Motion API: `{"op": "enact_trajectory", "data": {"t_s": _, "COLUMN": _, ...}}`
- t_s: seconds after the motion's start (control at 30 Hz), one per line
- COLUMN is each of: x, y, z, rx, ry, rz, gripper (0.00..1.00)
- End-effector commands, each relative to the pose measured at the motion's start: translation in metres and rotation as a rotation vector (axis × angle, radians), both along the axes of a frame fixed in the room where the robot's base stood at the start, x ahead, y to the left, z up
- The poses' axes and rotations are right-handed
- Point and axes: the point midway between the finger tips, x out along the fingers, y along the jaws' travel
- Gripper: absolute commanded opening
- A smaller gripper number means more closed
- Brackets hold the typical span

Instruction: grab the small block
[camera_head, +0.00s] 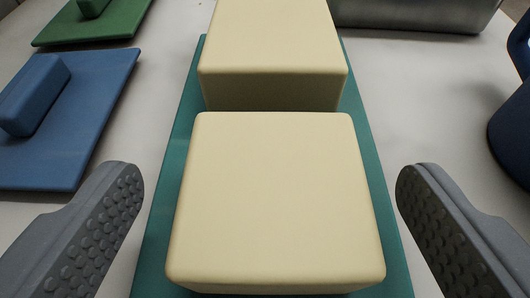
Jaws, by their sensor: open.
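A cream-coloured block (275,200) lies on a teal board (157,245) in the middle of the view. A second cream block (272,45) is behind it on the same board and looks taller. My gripper (268,215) is open, with one grey textured finger left of the near block and the other right of it. Neither finger touches the block in this view. The underside of the near block is hidden.
A blue board with a handle (85,110) lies at the left, and a green one (115,22) is behind it. A dark blue object (512,125) is cut off at the right edge. A metal container (420,14) stands at the back. Pale table surface shows on both sides.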

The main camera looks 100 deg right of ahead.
Motion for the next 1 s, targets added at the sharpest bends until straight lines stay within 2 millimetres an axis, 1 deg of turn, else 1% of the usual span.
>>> {"op": "enact_trajectory", "data": {"t_s": 0.27, "x": 0.000, "y": -0.002, "z": 0.000, "rx": 0.000, "ry": 0.000, "rz": 0.000, "gripper": 0.85}}
{"op": "enact_trajectory", "data": {"t_s": 0.3, "x": 0.000, "y": -0.001, "z": 0.000, "rx": 0.001, "ry": -0.001, "rz": 0.001, "gripper": 0.73}}
{"op": "enact_trajectory", "data": {"t_s": 0.37, "x": 0.000, "y": -0.001, "z": 0.000, "rx": 0.000, "ry": 0.000, "rz": 0.001, "gripper": 0.57}}
{"op": "enact_trajectory", "data": {"t_s": 0.4, "x": 0.000, "y": -0.001, "z": 0.000, "rx": 0.001, "ry": -0.001, "rz": 0.001, "gripper": 0.46}}
{"op": "enact_trajectory", "data": {"t_s": 0.77, "x": 0.001, "y": 0.000, "z": 0.002, "rx": 0.000, "ry": -0.002, "rz": 0.002, "gripper": 0.46}}
{"op": "enact_trajectory", "data": {"t_s": 0.87, "x": 0.001, "y": 0.000, "z": 0.013, "rx": 0.000, "ry": -0.005, "rz": 0.004, "gripper": 0.46}}
{"op": "enact_trajectory", "data": {"t_s": 1.0, "x": 0.002, "y": 0.000, "z": 0.038, "rx": 0.002, "ry": -0.010, "rz": 0.004, "gripper": 0.46}}
